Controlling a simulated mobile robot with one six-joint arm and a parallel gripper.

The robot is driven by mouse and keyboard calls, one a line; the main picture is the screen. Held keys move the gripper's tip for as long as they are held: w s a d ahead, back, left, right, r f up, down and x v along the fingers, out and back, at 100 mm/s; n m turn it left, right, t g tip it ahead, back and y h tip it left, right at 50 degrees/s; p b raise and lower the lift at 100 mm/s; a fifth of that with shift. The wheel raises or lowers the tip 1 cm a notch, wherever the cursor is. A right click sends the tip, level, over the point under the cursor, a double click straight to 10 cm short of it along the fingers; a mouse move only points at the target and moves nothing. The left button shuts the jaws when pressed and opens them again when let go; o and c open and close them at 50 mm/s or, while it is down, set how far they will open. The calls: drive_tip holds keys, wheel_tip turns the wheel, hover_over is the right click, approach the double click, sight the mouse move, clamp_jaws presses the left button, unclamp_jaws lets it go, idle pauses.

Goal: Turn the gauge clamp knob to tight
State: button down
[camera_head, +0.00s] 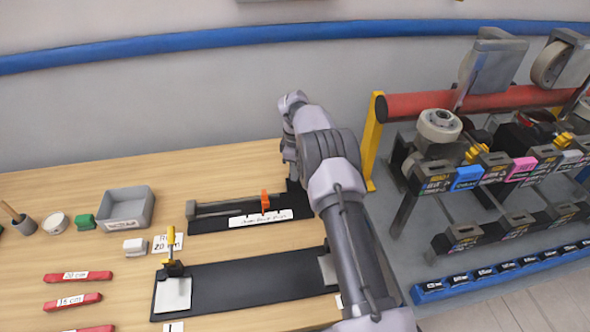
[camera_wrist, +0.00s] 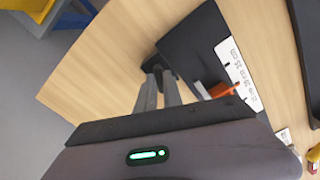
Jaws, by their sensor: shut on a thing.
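The gauge (camera_head: 240,218) is a black base with a grey bar, an orange pointer (camera_head: 265,200) and a white printed scale (camera_head: 262,217). It lies on the wooden table, and my arm covers its right end. In the wrist view the black base (camera_wrist: 190,45), the scale (camera_wrist: 238,72) and the orange pointer (camera_wrist: 221,90) lie to the right of my fingers. My gripper (camera_wrist: 160,78) points down and is shut on a small dark part, apparently the clamp knob (camera_wrist: 157,64), at the gauge's end. The fingers hide much of it, so its setting cannot be told.
A black fixture (camera_head: 245,285) with a yellow-handled clamp (camera_head: 172,250) lies in front of the gauge. A grey tray (camera_head: 127,208) and red length bars (camera_head: 78,276) are at left. A rack with a red roller (camera_head: 470,101) and yellow post (camera_head: 373,140) stands at right.

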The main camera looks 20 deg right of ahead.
drive_tip(key=m, duration=0.3)
drive_tip(key=shift+m, duration=0.4)
drive_tip(key=m, duration=0.3)
drive_tip(key=shift+m, duration=0.3)
drive_tip(key=m, duration=0.6)
drive_tip(key=shift+b, duration=0.35)
drive_tip(key=m+b, duration=0.1)
drive_tip(key=m, duration=0.5)
drive_tip(key=shift+m, duration=0.4)
drive_tip(key=m, duration=0.5)
drive_tip(key=shift+b, duration=0.35)
drive_tip(key=shift+m, duration=0.3)
drive_tip(key=c, duration=1.5)
unclamp_jaws()
